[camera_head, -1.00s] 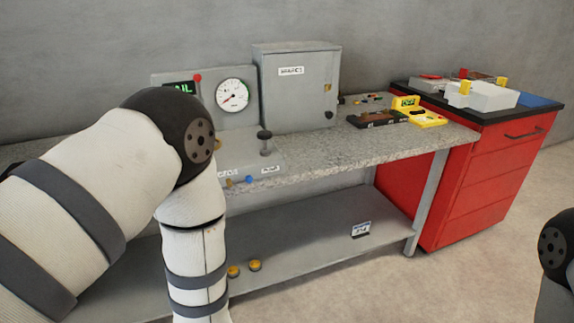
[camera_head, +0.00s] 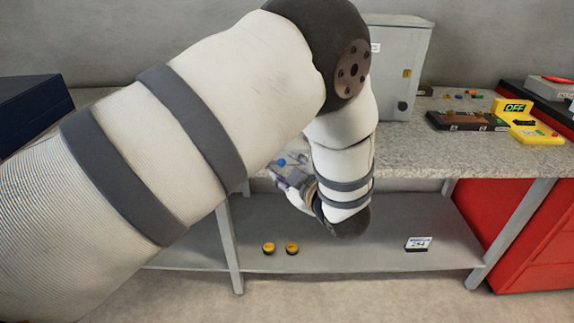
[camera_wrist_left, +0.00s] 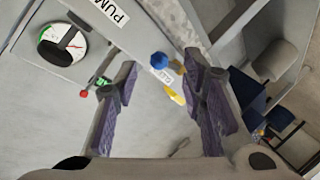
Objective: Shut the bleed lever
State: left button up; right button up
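In the left wrist view, a blue knob (camera_wrist_left: 158,60) and a yellow lever-like part (camera_wrist_left: 175,97) sit on either side of a small white label (camera_wrist_left: 162,76) whose text is hard to read. I cannot tell which of the two is the bleed lever. My left gripper (camera_wrist_left: 162,105) is open, its purple-padded fingers apart, with the yellow part between them in the picture; no contact is visible. In the head view the left gripper (camera_head: 288,178) is by the bench's front edge, close to the blue knob (camera_head: 281,162), partly hidden by my arm.
A gauge (camera_wrist_left: 62,45) and PUMP label (camera_wrist_left: 112,14) show in the left wrist view. The grey cabinet (camera_head: 405,65) stands on the bench, with a yellow device (camera_head: 535,130) to its right.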

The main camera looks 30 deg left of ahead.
aim_at(283, 164)
pick_arm(q)
jog(key=x, duration=0.3)
jog(key=shift+w, duration=0.1)
pick_arm(e)
jog(key=shift+s+f, duration=0.15)
jog(key=shift+f, duration=0.05)
pick_arm(q)
jog(key=shift+c, duration=0.6)
